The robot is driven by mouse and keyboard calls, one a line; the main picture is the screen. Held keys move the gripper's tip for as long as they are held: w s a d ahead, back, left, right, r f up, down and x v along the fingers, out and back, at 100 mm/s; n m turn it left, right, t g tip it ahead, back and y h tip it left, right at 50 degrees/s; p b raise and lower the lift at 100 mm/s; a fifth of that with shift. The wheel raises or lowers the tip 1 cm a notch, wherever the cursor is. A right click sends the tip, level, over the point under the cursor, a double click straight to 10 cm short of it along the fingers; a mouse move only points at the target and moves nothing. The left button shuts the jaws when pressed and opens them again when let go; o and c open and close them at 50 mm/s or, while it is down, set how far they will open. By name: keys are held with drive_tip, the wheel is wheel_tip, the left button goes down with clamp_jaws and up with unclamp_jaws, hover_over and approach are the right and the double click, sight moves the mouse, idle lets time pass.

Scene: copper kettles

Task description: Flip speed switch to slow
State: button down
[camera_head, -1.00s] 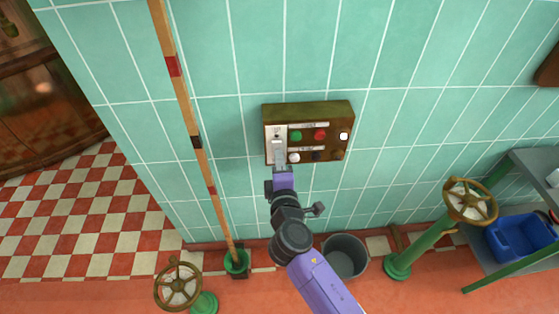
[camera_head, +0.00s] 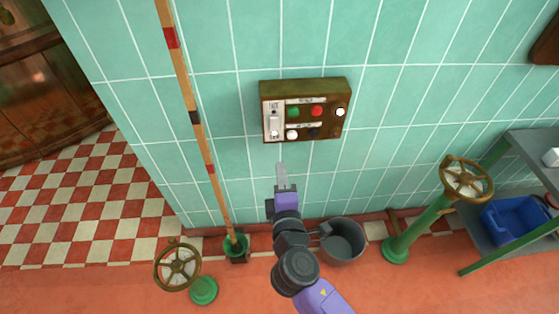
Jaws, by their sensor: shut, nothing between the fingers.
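A brown control box (camera_head: 305,110) hangs on the green tiled wall. It carries green, red, white and dark round buttons. A light vertical switch panel (camera_head: 273,125) is on its left side, with a small pale knob (camera_head: 274,134) near the bottom of the slot. Nothing hides the switch panel.
A striped wooden pole (camera_head: 194,117) leans along the wall to the left. Handwheels stand at the lower left (camera_head: 178,267) and at the right (camera_head: 466,181). A grey bucket (camera_head: 343,241) is on the floor beside my arm. A metal shelf with a blue bin (camera_head: 514,223) stands at right.

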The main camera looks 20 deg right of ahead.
drive_tip(key=shift+f+v, duration=0.25)
drive_tip(key=shift+v, duration=0.9)
drive_tip(key=s+a+r+m+y, duration=0.1)
drive_tip(key=s+a+m+y, duration=0.4)
drive_tip(key=s, duration=0.3)
drive_tip(key=s+d+r+m, duration=0.1)
drive_tip(key=s+d+m, duration=0.1)
drive_tip(key=s, duration=0.6)
drive_tip(key=s+d+r+m, duration=0.2)
drive_tip(key=s+d+m, duration=0.1)
drive_tip(key=s, duration=0.6)
drive_tip(key=s+d+r+m+g, duration=0.1)
drive_tip(key=s+m, duration=0.3)
drive_tip(key=s, duration=0.5)
drive_tip(key=shift+s+d+r, duration=0.15)
drive_tip(key=shift+d+r, duration=0.2)
drive_tip(key=shift+d, duration=0.4)
